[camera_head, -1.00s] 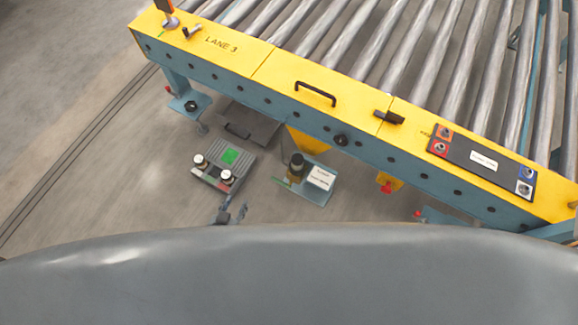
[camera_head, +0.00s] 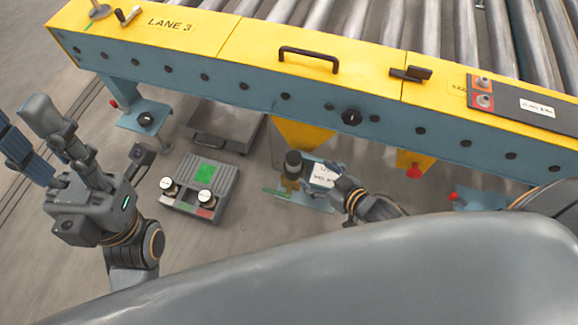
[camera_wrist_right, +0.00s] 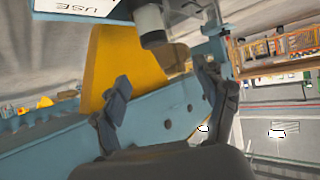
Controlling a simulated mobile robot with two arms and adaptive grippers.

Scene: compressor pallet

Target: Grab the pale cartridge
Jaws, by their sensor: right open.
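A cylinder (camera_head: 293,163) with a dark cap stands on a small blue plate (camera_head: 318,206) below the conveyor in the head view. In the right wrist view, it has a pale body (camera_wrist_right: 149,18) with a dark band, near the top edge; I take it for the pale cartridge but cannot be sure. My right gripper (camera_head: 343,192) is to the right of it, apart from it. In the right wrist view, the right gripper (camera_wrist_right: 168,88) is open with nothing between its fingers.
A grey unit (camera_head: 229,180) with two white-topped round parts (camera_head: 167,184) lies left of the plate. A dark grey platform (camera_head: 235,120) is behind it. The yellow and blue conveyor edge (camera_head: 225,75) runs above. A white label (camera_head: 322,176) is beside the cylinder.

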